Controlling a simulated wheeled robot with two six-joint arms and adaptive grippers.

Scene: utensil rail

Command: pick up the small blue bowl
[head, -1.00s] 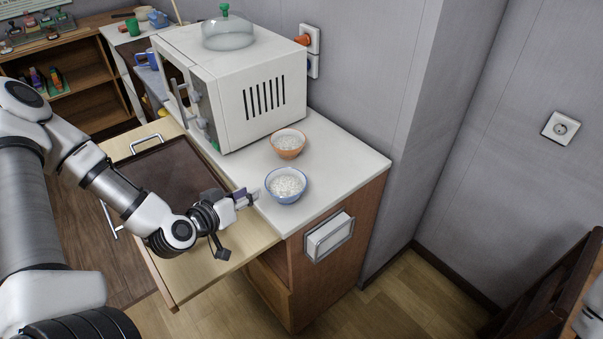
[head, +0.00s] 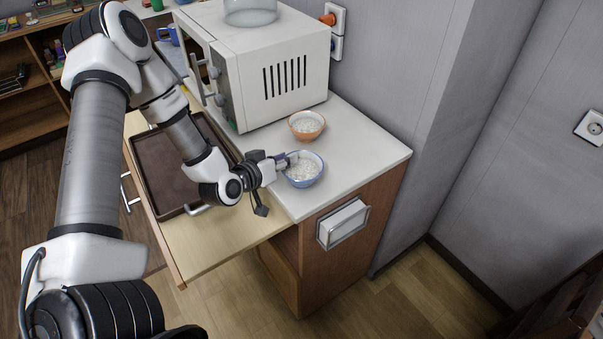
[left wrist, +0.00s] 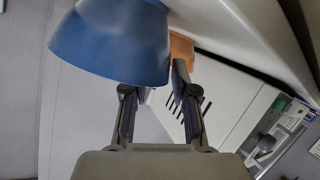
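The small blue bowl (head: 306,182), filled with white grains, stands on the white counter top near its front edge. My left gripper (head: 289,160) is at the bowl's left rim. In the left wrist view the blue bowl (left wrist: 110,42) fills the upper left, its rim toward the gripper. The left gripper's fingers (left wrist: 158,88) are apart there. One fingertip is hidden behind the bowl's rim and the other shows beside its outer wall. I cannot tell whether either finger touches. My right gripper is not in view.
An orange bowl (head: 307,135) with white grains stands just behind the blue one. A white microwave (head: 277,84) stands farther back on the counter. A brown tray (head: 165,176) lies on the pulled-out drawer (head: 240,232) at left. The counter (head: 375,157) is clear to the right.

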